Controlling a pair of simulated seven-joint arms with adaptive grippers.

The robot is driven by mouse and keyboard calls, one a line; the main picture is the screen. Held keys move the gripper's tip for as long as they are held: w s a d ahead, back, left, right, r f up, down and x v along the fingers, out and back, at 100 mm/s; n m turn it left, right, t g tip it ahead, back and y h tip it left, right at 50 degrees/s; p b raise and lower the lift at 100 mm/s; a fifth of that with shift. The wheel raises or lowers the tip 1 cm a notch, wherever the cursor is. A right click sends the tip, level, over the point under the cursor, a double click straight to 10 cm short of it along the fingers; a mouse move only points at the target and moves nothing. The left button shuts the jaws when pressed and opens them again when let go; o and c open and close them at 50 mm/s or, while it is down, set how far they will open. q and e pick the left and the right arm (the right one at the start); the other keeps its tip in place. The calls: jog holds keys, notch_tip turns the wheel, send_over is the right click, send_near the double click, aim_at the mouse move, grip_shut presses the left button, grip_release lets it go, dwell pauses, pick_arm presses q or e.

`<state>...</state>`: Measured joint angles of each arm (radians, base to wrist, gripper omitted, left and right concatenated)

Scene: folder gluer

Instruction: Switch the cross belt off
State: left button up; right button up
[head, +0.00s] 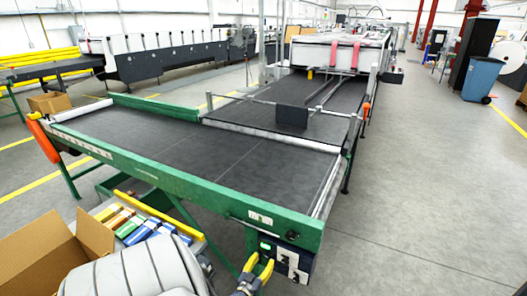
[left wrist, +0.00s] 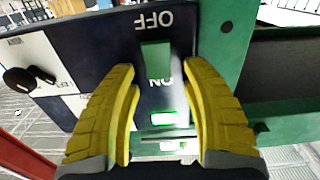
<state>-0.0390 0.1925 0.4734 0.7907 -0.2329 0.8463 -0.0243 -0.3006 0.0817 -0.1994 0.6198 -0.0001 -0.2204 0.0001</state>
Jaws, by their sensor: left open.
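The cross belt (head: 200,150) is a black belt in a green frame, running across the head view. Its dark control box (head: 282,258) hangs at the near right corner. In the left wrist view the box carries a green switch (left wrist: 156,60) between the words OFF and ON, which appear upside down. A green lamp (left wrist: 163,118) glows beside ON. My left gripper (head: 260,264) has yellow fingers. In the left wrist view it is open (left wrist: 160,72), one finger on each side of the switch; contact cannot be told. My right gripper is not in view.
White plates with black knobs (left wrist: 28,80) sit beside the switch. An open cardboard box (head: 35,250) and a tray of coloured packs (head: 140,225) stand at the near left. A blue bin (head: 482,80) stands far right. The floor (head: 430,190) at right is clear.

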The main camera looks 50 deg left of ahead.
pick_arm(q)
jog(key=shift+w, duration=0.1)
jog(key=shift+c, duration=0.5)
grip_shut()
